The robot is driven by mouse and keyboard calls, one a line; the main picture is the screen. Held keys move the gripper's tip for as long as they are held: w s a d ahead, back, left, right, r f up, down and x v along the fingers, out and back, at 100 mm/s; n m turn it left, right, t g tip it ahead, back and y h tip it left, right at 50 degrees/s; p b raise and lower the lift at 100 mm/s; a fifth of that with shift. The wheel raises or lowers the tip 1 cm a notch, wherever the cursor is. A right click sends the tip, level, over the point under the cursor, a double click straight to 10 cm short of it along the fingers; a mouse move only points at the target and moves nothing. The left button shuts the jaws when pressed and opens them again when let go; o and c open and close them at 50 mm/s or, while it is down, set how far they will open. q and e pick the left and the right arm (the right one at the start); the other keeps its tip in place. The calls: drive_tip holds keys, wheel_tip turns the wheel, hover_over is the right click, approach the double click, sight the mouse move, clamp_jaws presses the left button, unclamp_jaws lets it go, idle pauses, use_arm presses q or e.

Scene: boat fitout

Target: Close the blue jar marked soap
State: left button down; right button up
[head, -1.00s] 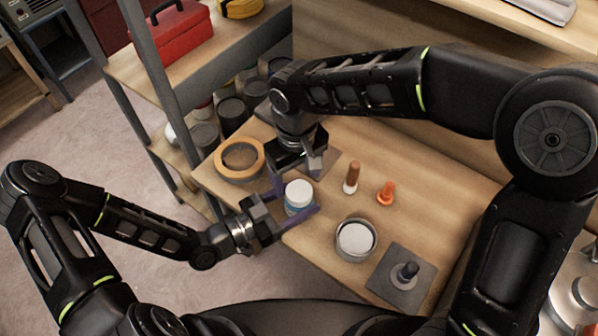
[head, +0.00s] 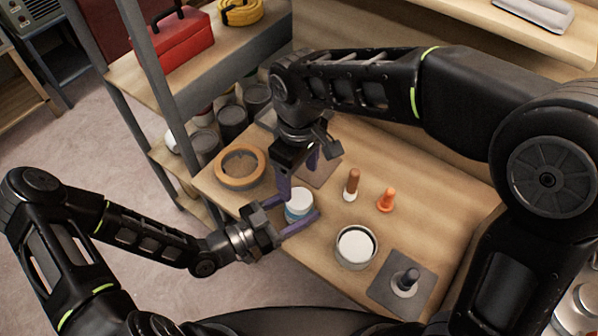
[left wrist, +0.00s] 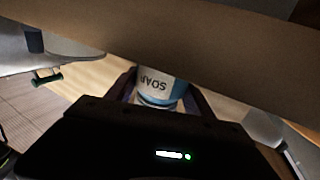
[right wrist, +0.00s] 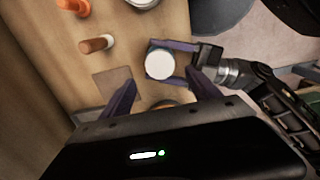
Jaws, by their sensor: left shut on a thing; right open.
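The blue jar marked soap (head: 298,210) stands upright near the table's front left edge, with a white lid (head: 299,197) on top. The left wrist view shows its white and blue side with the SOAP lettering (left wrist: 157,84). My left gripper (head: 297,217) is shut on the jar, one finger on each side. My right gripper (head: 300,176) is open and empty, above and behind the jar. In the right wrist view the round white lid (right wrist: 160,64) lies just beyond my right fingers (right wrist: 163,98). I cannot tell how tightly the lid sits.
A brown-handled tool (head: 352,185) and an orange piece (head: 386,200) stand to the right.

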sight(299, 198)
drive_tip(key=shift+f, duration=3.95)
drive_tip(key=shift+c, duration=0.5)
drive_tip(key=c, duration=1.3)
drive_tip(key=o, duration=1.6)
use_arm(q)
drive_tip(key=shift+c, duration=1.5)
unclamp_jaws()
use_arm(e)
wheel_tip(299, 198, up, 12)
